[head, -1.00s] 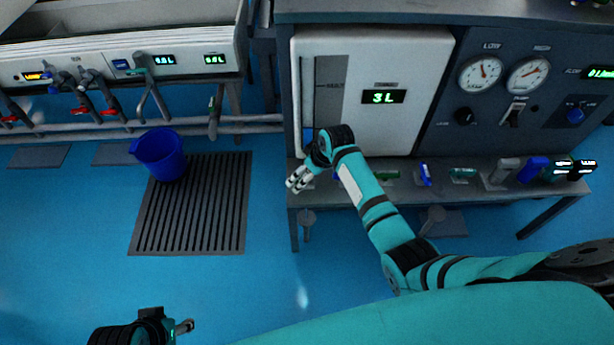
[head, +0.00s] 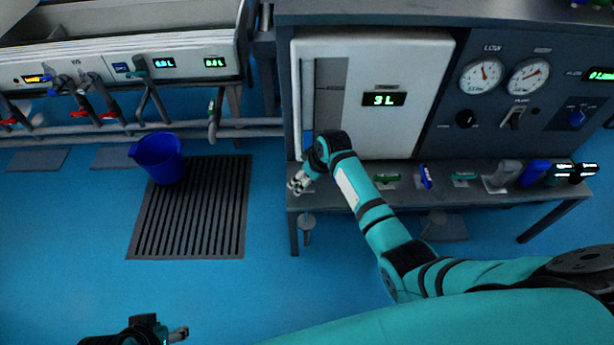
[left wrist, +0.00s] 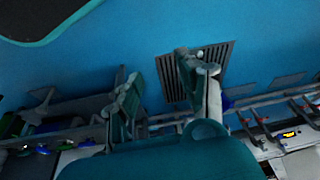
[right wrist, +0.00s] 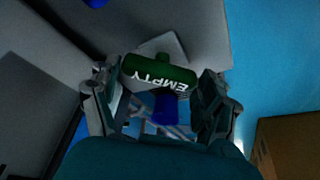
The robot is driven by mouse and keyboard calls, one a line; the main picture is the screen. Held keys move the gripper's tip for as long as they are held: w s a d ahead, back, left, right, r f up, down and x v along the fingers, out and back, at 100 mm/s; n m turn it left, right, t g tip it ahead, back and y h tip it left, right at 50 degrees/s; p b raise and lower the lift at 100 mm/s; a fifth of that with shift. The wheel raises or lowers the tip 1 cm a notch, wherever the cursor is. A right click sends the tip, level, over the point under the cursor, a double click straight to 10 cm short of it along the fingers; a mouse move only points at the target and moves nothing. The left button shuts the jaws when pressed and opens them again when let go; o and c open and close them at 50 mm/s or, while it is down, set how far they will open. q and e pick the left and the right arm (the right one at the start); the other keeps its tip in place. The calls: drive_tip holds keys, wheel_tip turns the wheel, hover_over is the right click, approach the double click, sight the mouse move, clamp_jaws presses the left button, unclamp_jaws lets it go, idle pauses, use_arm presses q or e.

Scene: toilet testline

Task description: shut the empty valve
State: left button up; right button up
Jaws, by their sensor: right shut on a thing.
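The empty valve's dark green handle (right wrist: 160,72), with "EMPTY" in white letters, lies crosswise between the fingers of my right gripper (right wrist: 158,88) in the right wrist view. My right gripper is shut on it. In the head view my right gripper (head: 298,184) is at the left end of the bench, below the white tank panel (head: 415,65), and hides the handle there. The panel's display (head: 384,99) reads 3 L. My left gripper (head: 180,334) is low at the left over the floor. Its fingers (left wrist: 165,85) stand apart and empty in the left wrist view.
Several other valve handles, among them a green one (head: 387,178) and a blue one (head: 426,176), line the bench to the right. A blue bucket (head: 160,158) stands at the floor grate (head: 195,225). Taps and pipes run along the left wall. The middle floor is clear.

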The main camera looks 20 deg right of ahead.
use_arm(q)
drive_tip(key=shift+w+r+p, duration=0.1)
drive_tip(key=shift+r+p, duration=0.05)
drive_tip(key=shift+p, duration=0.2)
use_arm(e)
drive_tip(key=shift+r, duration=0.1)
drive_tip(key=m+h+p, duration=0.1)
drive_tip(key=m+p, duration=0.1)
drive_tip(key=p, duration=0.1)
drive_tip(key=shift+a+r+m, duration=0.1)
drive_tip(key=shift+r+m, duration=0.05)
drive_tip(key=shift+m, duration=0.15)
drive_tip(key=m+h+p, duration=0.1)
drive_tip(key=m, duration=0.1)
drive_tip(key=m+p, duration=0.2)
drive_tip(key=shift+a+f+m+t+h+p, duration=0.1)
drive_tip(key=shift+f+m+t+h+p, duration=0.1)
drive_tip(key=shift+m+t+h+p, duration=0.15)
use_arm(q)
drive_tip(key=s+f, duration=0.2)
drive_tip(key=f, duration=0.9)
drive_tip(key=s+f+g, duration=0.1)
drive_tip(key=s+f, duration=0.1)
drive_tip(key=f, duration=1)
drive_tip(key=shift+f+g, duration=0.3)
use_arm(e)
drive_tip(key=shift+m+h, duration=0.35)
drive_tip(key=shift+m, duration=0.5)
use_arm(q)
drive_tip(key=shift+s+a, duration=0.15)
